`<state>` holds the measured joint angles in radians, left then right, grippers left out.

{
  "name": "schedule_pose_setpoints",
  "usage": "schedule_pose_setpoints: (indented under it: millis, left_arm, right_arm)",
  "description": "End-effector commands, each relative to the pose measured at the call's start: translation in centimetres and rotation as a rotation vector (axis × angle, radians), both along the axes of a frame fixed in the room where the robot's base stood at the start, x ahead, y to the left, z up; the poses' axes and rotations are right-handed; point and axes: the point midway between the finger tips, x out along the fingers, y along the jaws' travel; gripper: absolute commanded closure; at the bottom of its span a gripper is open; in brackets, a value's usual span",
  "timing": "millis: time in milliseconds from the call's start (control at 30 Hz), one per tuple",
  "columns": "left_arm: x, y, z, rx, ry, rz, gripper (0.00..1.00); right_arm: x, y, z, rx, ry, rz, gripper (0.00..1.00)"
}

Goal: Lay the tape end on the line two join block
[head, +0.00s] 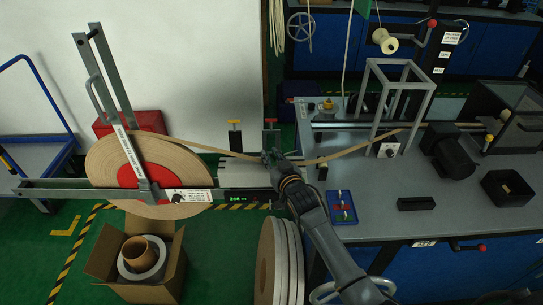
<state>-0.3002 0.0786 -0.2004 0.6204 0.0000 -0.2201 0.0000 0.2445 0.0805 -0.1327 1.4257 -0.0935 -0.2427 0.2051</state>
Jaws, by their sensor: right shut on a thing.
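A large tan tape reel (105,165) with a red centre stands upright at the left. Its tape (210,148) runs right from the top of the reel to my right gripper (268,158). The gripper is shut on the tape, over the right part of a pale metal block (240,175), which looks like the join block; no line number is readable on it. The gripper hides the tape's tip and whether it touches the block. Another tan strip (350,151) runs from beside the gripper up right toward a grey frame. My left gripper is out of view.
The grey bench (350,215) holds a blue tray (342,207), the grey frame (372,90) and dark boxes. An open carton (168,262) and spare reels (267,265) stand on the floor.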

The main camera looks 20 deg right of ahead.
Motion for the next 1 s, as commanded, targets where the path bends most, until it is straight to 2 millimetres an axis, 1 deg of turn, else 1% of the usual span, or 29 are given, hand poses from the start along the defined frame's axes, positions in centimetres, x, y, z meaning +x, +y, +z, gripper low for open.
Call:
schedule_pose_setpoints:
  millis: [367,400,500,733,833,933,1000]
  left_arm:
    - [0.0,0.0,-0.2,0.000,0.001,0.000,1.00]
    - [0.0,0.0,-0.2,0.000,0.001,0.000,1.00]
    - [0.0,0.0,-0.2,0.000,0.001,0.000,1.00]
    - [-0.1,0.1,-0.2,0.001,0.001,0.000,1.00]
    - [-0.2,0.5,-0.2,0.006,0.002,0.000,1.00]
    - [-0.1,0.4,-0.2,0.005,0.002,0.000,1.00]
    - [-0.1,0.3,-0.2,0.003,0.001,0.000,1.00]
  right_arm:
    - [0.0,0.0,-0.3,0.000,0.000,0.000,1.00]
    - [0.0,0.0,-0.3,0.000,0.000,0.000,0.69]
    - [0.0,0.0,-0.3,0.000,0.000,0.000,0.51]
    - [0.0,0.0,-0.3,0.000,0.001,0.000,0.51]
    - [-0.1,0.0,-0.3,0.000,0.001,0.000,0.51]
    - [-0.7,-0.1,-0.2,0.000,0.001,0.000,0.51]
    - [-1.6,-0.1,-0.2,0.000,0.002,0.000,0.51]
